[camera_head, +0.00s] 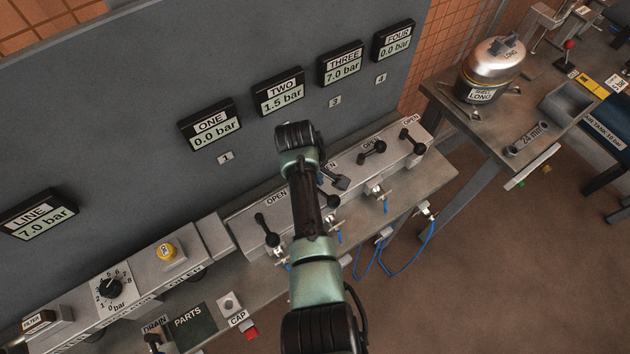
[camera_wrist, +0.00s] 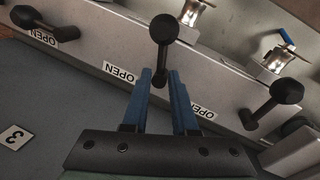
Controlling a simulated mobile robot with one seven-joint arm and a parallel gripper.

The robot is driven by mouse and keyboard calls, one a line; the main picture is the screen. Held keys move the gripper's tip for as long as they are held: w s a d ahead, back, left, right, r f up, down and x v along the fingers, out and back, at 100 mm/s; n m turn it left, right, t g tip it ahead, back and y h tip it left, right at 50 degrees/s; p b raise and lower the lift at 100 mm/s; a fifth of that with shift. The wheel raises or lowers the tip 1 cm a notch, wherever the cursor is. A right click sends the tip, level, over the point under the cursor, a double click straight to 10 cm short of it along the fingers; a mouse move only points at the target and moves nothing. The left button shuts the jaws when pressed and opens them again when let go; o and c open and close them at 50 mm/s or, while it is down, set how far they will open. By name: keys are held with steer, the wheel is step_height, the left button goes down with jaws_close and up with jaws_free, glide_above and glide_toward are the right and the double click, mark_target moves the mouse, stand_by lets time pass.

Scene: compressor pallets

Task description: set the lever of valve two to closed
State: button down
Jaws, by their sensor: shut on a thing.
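The lever of valve two (camera_wrist: 165,30) is black with a round knob, at the top middle of the wrist view. My gripper (camera_wrist: 161,74) has its blue fingers on either side of the lever's lower part and is shut on it. The knob sticks out past the fingertips, away from the wall panel. An OPEN label (camera_wrist: 120,72) lies left of the lever in the wrist view, and the lever does not point along it. In the head view my arm partly hides this lever. The display TWO (camera_head: 279,94) reads 1.5 bar.
Neighbouring levers stand close on both sides in the wrist view: one at left (camera_wrist: 28,17), one at right (camera_wrist: 287,92). Display ONE (camera_head: 210,128) reads 0.0, THREE (camera_head: 341,64) reads 7.0. Blue hoses (camera_head: 376,262) hang at the bench front. A side table (camera_head: 455,104) stands right.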

steer(key=shift+s+a+f+m+g, duration=0.1)
steer(key=shift+m+g, duration=0.05)
steer(key=shift+m, duration=0.65)
steer(key=shift+s+m+g, duration=0.1)
steer(key=shift+m+g, duration=0.05)
steer(key=shift+m, duration=0.65)
steer(key=c, duration=0.9)
jaws_free()
steer(key=shift+w, duration=0.1)
steer(key=shift+a+r, duration=0.15)
steer(key=shift+r, duration=0.45)
steer(key=r, duration=0.4)
steer(key=s+a+r, duration=0.1)
steer(key=r, duration=0.2)
steer(key=a+r+b, duration=0.1)
steer(key=r, duration=0.3)
steer(key=shift+s+r, duration=0.25)
steer(key=shift+r, duration=0.1)
